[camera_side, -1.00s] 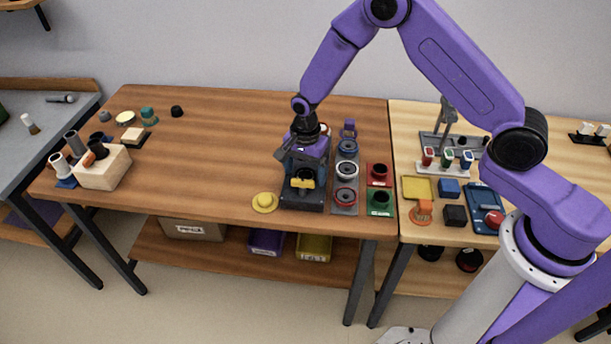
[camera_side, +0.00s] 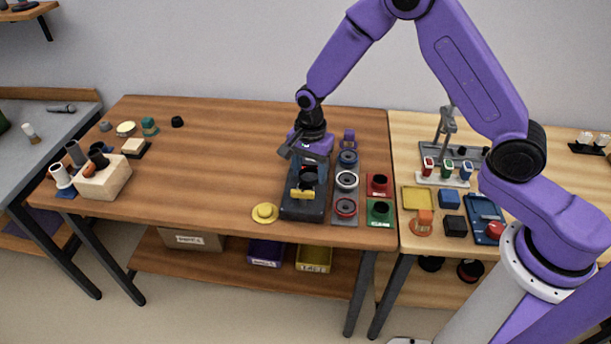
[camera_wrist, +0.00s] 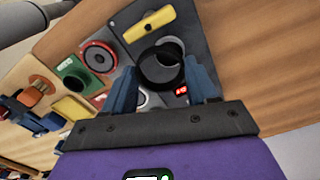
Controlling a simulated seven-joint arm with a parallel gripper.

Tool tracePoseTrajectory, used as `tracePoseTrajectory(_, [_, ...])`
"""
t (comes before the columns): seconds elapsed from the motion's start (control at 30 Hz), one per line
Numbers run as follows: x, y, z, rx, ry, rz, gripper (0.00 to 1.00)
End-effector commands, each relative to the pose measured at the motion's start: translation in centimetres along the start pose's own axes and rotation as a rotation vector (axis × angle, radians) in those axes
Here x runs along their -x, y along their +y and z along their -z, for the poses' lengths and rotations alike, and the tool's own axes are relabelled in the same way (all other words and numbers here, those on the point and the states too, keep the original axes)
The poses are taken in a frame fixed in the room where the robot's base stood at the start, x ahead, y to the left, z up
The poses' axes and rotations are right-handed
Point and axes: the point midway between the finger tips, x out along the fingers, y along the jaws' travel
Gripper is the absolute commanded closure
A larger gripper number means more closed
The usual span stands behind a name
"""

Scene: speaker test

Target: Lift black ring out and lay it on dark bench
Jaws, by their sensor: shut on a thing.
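A black ring (camera_wrist: 162,68) sits between the two blue fingers of my gripper (camera_wrist: 163,88) in the wrist view. My gripper (camera_side: 311,162) is shut on it, and it also shows in the side view (camera_side: 309,180), small and partly hidden. The ring is just above a dark fixture (camera_side: 303,212) with a yellow bar (camera_side: 302,194) at its front; the exact gap is hard to tell. The yellow bar also shows in the wrist view (camera_wrist: 150,25). A dark grey bench (camera_side: 25,155) stands at the far left.
A grey strip (camera_side: 345,219) with several rings and red and green holders (camera_side: 380,211) stand close right of the fixture. A yellow hat-shaped piece (camera_side: 265,212) lies at its left. A wooden block (camera_side: 104,181) with tubes is farther left. The middle of the wooden table is clear.

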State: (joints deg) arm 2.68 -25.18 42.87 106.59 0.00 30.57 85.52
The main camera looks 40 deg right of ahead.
Motion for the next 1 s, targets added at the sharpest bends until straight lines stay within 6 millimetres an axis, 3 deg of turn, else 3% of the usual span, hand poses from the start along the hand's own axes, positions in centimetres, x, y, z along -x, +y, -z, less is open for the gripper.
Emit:
tracePoseTrajectory(0.27, [4.4,3.5,-0.7,0.0,0.0,0.005,0.69])
tracePoseTrajectory(0.43, [6.0,7.0,-1.4,0.001,0.0,0.002,0.69])
tracePoseTrajectory(0.7, [7.7,10.9,-2.1,0.0,0.0,0.003,0.69])
tracePoseTrajectory(1.0, [8.3,12.4,-2.4,0.0,0.0,0.001,0.69])
